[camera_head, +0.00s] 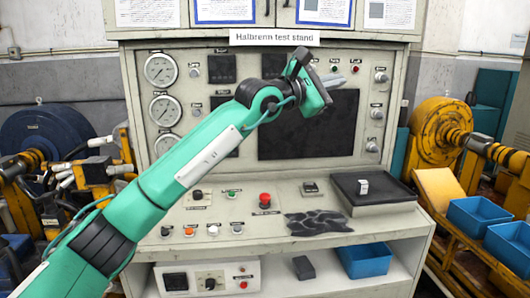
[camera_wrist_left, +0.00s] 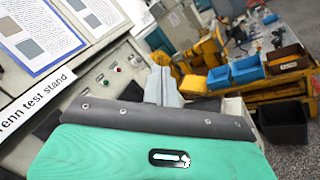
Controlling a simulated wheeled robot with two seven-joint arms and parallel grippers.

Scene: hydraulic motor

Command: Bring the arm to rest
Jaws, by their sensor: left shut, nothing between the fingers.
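My green left arm reaches up from the lower left in the head view. Its left gripper (camera_head: 335,81) is in front of the upper part of the test stand (camera_head: 386,148), close to the dark screen (camera_head: 300,135). The grey fingers are together with nothing between them. In the left wrist view the shut fingers of the left gripper (camera_wrist_left: 163,82) point up past the green and grey wrist housing. My right arm and right gripper do not show in either view.
The console holds gauges (camera_head: 160,70), a red button (camera_head: 264,200), a black tray (camera_head: 385,196) and a dark crumpled item (camera_head: 318,222). A blue bin (camera_head: 365,262) sits on the lower shelf. Yellow machinery (camera_head: 440,130) and blue bins (camera_head: 478,215) stand at right.

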